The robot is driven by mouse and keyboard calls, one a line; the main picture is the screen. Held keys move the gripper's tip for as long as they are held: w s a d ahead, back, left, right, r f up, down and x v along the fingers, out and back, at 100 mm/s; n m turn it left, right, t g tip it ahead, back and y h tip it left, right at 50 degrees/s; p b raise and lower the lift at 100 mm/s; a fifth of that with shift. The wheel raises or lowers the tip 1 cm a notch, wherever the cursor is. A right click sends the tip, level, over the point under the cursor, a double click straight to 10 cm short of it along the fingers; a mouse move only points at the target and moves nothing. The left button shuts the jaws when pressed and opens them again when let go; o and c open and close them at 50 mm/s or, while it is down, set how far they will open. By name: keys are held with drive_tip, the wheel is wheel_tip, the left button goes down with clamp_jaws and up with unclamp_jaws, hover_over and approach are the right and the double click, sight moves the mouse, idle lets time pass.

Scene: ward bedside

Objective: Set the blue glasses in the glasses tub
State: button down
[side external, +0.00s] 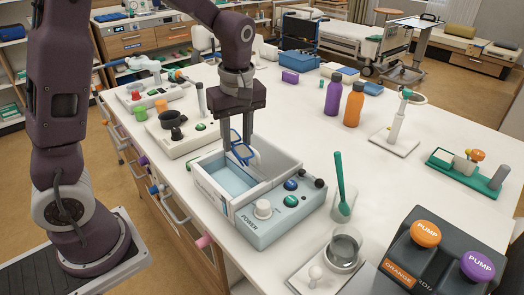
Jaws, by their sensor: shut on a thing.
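The blue glasses (241,151) have a dark blue frame and hang tilted from the fingertips of my gripper (239,133). My gripper points down and is shut on them. They are over a white open-topped tub (275,157) with a pale blue inside, built onto a unit with a power panel. From this angle I cannot tell whether the glasses touch the tub or how far below its rim they reach. The tub carries no label that I can read as glasses.
A purple bottle (333,94) and an orange bottle (354,105) stand behind. Orange and purple pump units (426,234) are front right.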

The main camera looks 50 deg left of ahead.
drive_tip(key=a+n, duration=0.2)
drive_tip(key=a, duration=0.1)
drive_tip(key=shift+s, duration=0.4)
drive_tip(key=shift+n, duration=0.3)
drive_tip(key=shift+f, duration=6.5)
drive_tip(key=shift+f, duration=0.5)
drive_tip(key=c, duration=0.7)
unclamp_jaws()
drive_tip(key=shift+o, duration=0.2)
wheel_tip(320, 180, up, 7)
drive_tip(key=shift+w, duration=0.25)
drive_tip(key=shift+s+r, duration=0.2)
drive_tip(key=shift+r, duration=0.3)
